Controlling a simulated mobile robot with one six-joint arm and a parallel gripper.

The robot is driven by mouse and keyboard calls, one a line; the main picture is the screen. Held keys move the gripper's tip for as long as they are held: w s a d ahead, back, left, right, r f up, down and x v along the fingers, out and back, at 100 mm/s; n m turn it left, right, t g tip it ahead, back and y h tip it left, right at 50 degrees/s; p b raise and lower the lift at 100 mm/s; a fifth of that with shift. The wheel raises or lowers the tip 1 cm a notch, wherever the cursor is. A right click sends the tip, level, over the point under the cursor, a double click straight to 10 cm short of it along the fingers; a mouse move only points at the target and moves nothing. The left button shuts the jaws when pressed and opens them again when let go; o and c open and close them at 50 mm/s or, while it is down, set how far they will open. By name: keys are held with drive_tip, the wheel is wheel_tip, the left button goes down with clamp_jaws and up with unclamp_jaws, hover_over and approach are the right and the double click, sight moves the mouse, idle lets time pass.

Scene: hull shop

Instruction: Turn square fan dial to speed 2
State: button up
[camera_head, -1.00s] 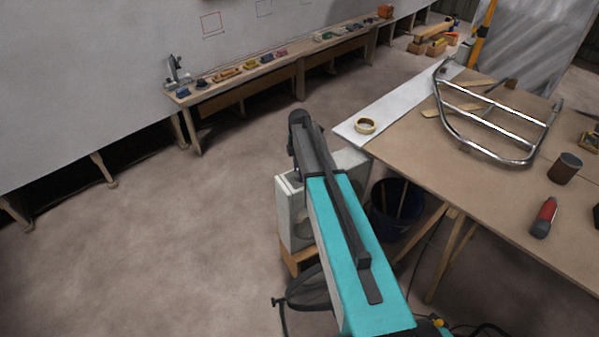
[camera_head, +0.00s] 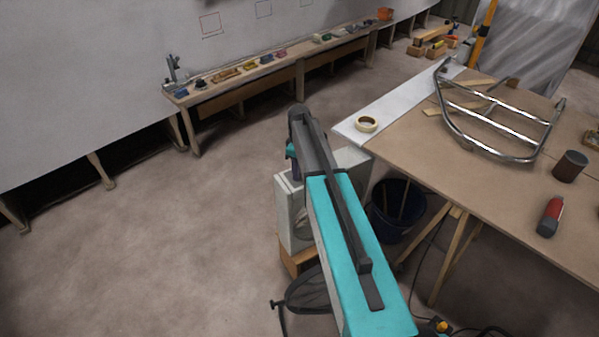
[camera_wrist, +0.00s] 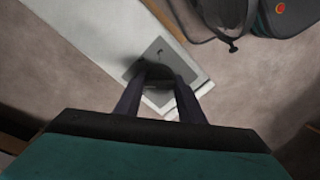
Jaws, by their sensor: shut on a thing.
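The square fan (camera_head: 284,222) is a white box standing on a small wooden support, partly hidden behind my arm in the head view. In the wrist view, its white body (camera_wrist: 107,28) carries a grey panel (camera_wrist: 182,66) with a small dark mark. My gripper (camera_wrist: 155,82) has its two dark fingers on either side of the dark dial (camera_wrist: 154,72) on that panel and is shut on it. The fingers and shadow cover most of the dial, so I cannot read its setting.
A dark blue bucket (camera_head: 398,222) stands right of the fan, under the worktable (camera_head: 420,160). Tape (camera_head: 367,124), a tubular metal frame (camera_head: 497,138) and a red-grey tool (camera_head: 550,216) lie on the table. Floor at left is clear.

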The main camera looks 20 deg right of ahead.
drive_tip(key=m+b, duration=0.1)
drive_tip(key=m, duration=0.3)
drive_tip(key=shift+m, duration=0.3)
drive_tip(key=m+b, duration=0.1)
drive_tip(key=m, duration=0.3)
drive_tip(key=shift+w+r, duration=0.1)
idle(0.3)
drive_tip(key=o, duration=1)
drive_tip(key=shift+o, duration=0.2)
wheel_tip(320, 180, up, 14)
drive_tip(key=b, duration=0.2)
drive_tip(key=shift+b, duration=0.3)
